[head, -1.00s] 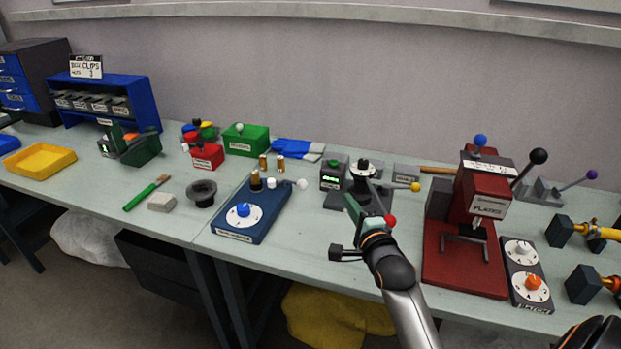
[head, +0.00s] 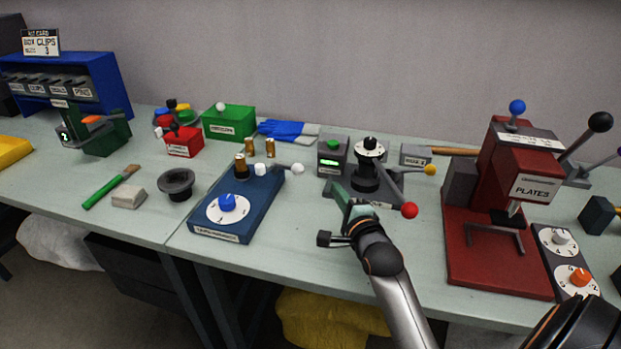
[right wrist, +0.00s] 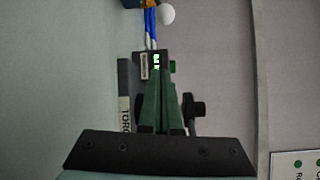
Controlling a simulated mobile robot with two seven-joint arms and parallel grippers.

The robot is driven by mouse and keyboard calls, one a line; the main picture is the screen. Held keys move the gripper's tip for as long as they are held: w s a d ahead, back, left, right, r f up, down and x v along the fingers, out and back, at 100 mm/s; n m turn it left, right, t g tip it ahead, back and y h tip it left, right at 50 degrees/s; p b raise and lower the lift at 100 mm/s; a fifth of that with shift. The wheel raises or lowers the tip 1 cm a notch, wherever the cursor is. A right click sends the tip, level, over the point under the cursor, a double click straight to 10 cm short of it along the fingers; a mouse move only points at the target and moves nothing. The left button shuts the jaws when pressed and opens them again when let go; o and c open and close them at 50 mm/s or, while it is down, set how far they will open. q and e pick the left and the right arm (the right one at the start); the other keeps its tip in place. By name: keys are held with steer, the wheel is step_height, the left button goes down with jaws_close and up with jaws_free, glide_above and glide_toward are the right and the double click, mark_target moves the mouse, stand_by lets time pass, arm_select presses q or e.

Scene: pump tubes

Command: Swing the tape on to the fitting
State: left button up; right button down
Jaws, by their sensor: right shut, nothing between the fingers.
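No tape that I can name with certainty shows. A black spool-like post (head: 369,178) with a white-marked top stands at the middle of the bench. Arms ending in a red ball (head: 409,210) and a yellow ball (head: 430,170) reach out beside it. My right gripper (head: 334,188) is in front and left of the post, apparently apart from it, shut and empty. In the right wrist view its green fingers (right wrist: 163,85) are together, with a small grey box with a green display (right wrist: 157,62) beyond their tips. My left gripper is not in view.
The blue base with a dial (head: 238,228) and a white-ball lever lies left of my gripper. The dark red press (head: 470,265) stands right. The grey display box (head: 332,155) and blue gloves (head: 285,130) are behind.

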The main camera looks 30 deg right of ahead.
steer(key=shift+w, duration=0.1)
steer(key=x, duration=1)
steer(key=shift+r+b, duration=0.1)
steer(key=shift+b, duration=0.3)
steer(key=a, duration=0.3)
steer(key=shift+a+r, duration=0.1)
steer(key=shift+r, duration=0.2)
steer(key=shift+a+p, duration=0.3)
steer(key=shift+a, duration=0.05)
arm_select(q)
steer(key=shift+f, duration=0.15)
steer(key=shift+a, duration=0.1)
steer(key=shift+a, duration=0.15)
